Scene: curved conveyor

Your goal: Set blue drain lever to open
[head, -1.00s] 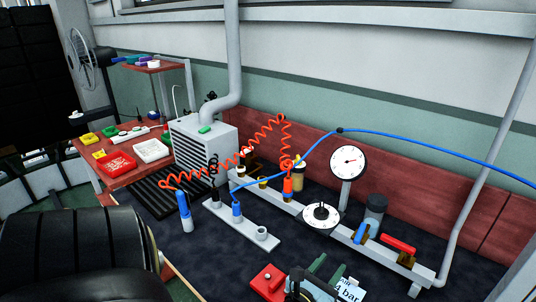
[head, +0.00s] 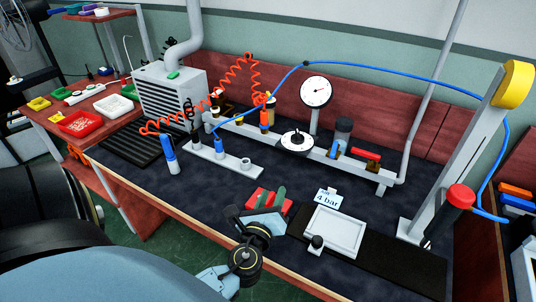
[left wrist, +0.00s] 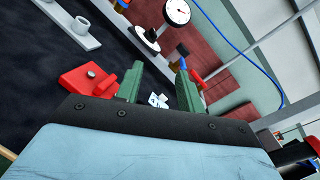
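The blue drain lever (head: 334,149) sits on the grey pipe rail at the back of the bench, left of a red lever (head: 366,154). It stands upright and slightly tilted in the head view. In the left wrist view a small blue piece (left wrist: 183,63) beside the red lever (left wrist: 197,78) appears to be it, close behind the right finger. My left gripper (head: 275,200) is over the front of the bench, well short of the lever. Its green fingers (left wrist: 160,75) are apart with nothing between them. My right gripper is not in view.
A red box (head: 258,195) lies beside my left gripper. A "4 bar" card (head: 327,199) and a white-framed tray (head: 335,232) lie to its right. A blue hose (head: 400,68) arches above.

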